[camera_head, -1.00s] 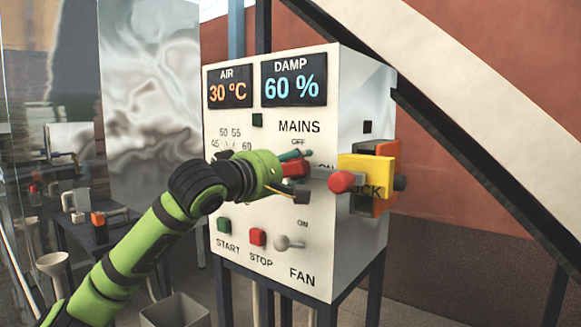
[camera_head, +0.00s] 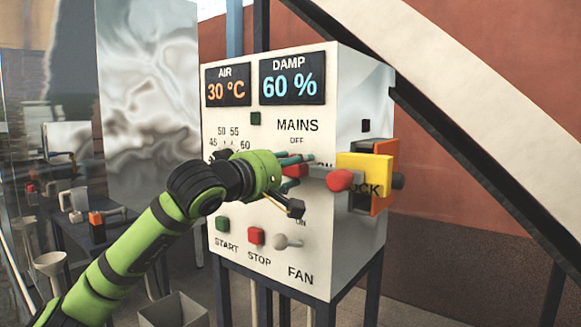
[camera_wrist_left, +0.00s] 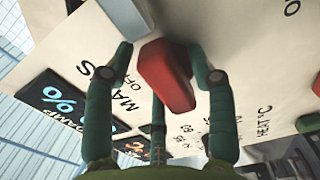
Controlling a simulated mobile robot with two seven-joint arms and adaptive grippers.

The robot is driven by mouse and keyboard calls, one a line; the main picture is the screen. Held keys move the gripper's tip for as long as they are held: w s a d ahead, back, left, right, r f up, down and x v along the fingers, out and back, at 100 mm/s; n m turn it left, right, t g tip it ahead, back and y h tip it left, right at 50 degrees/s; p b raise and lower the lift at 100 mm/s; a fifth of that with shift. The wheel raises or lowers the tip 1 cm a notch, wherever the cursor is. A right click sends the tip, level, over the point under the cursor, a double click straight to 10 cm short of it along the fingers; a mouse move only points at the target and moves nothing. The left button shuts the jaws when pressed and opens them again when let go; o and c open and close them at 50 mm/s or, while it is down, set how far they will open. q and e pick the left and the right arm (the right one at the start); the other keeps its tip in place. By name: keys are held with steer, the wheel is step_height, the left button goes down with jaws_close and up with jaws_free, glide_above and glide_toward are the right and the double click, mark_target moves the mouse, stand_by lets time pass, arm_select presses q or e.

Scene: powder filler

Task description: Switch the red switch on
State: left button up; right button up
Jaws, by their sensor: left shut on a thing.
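The red switch (camera_head: 293,170) sits under the MAINS label on the front of the white control cabinet (camera_head: 353,250). In the left wrist view the red handle (camera_wrist_left: 166,75) lies between the fingers of my left gripper (camera_wrist_left: 160,55). In the head view my left gripper (camera_head: 300,182) is at the panel, with fingers above and below the switch, and is shut on it. The fingers partly hide the switch and its ON label, so I cannot tell its exact setting. My right gripper is not in view.
Below are a green START button (camera_head: 223,224), red STOP button (camera_head: 256,236) and FAN toggle (camera_head: 286,241). A diagonal beam (camera_head: 470,110) crosses at right.

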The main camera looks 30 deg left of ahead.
arm_select(q)
steer(key=o, duration=0.9)
steer(key=shift+r, duration=0.3)
steer(key=shift+c, duration=0.2)
steer(key=shift+f, duration=0.1)
steer(key=shift+f, duration=0.1)
steer(key=shift+s, duration=0.1)
steer(key=s+a, duration=0.1)
steer(key=s, duration=1)
steer(key=shift+s, duration=0.4)
